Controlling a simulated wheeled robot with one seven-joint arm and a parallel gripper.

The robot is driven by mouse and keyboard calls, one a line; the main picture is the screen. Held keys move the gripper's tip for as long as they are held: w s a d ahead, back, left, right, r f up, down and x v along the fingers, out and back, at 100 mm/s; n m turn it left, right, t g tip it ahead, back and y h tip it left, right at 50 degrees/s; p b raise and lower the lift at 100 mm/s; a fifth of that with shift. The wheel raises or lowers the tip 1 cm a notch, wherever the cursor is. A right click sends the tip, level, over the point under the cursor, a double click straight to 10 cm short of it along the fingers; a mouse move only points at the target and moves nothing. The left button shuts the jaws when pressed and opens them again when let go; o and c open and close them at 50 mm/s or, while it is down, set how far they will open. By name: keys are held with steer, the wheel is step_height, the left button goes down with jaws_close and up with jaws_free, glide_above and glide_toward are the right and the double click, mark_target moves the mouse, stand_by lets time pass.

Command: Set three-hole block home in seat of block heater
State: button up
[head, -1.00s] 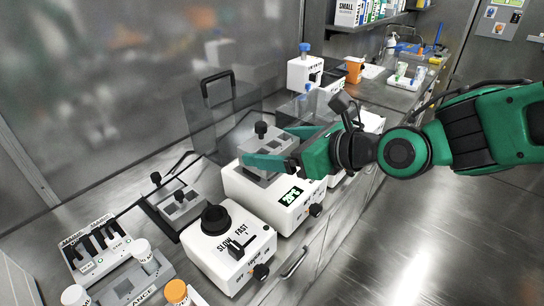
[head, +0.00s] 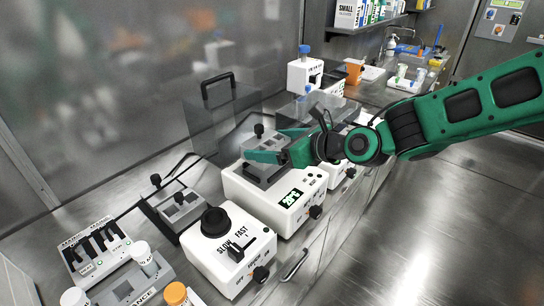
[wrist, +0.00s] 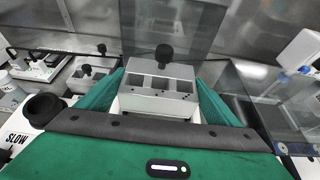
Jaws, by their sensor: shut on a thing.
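The block heater (head: 235,187) is a white box with a lit green display, standing on the bench in the middle of the head view. The grey three-hole block (wrist: 160,88), with a black knob on top, is over the heater's top. It also shows in the head view (head: 262,147), partly covered by my fingers. My gripper (head: 274,147) is shut on the block, with a green finger on either side of it. The block looks about level. The seat is hidden under the block, so I cannot tell whether its underside is fully down.
A white stirrer-like box (head: 220,252) with SLOW/FAST marks stands left of the heater. Beyond it a second grey block (head: 181,205) with a knob sits on a dark stand. A clear hinged lid (head: 210,118) rises behind the heater.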

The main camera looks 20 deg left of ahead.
steer(key=shift+w+a+f, duration=0.2)
steer(key=shift+w+f, duration=0.15)
steer(key=shift+w, duration=0.05)
steer(key=shift+f, duration=1.9)
steer(key=shift+f, duration=0.1)
steer(key=o, duration=1.6)
steer(key=v, duration=1.2)
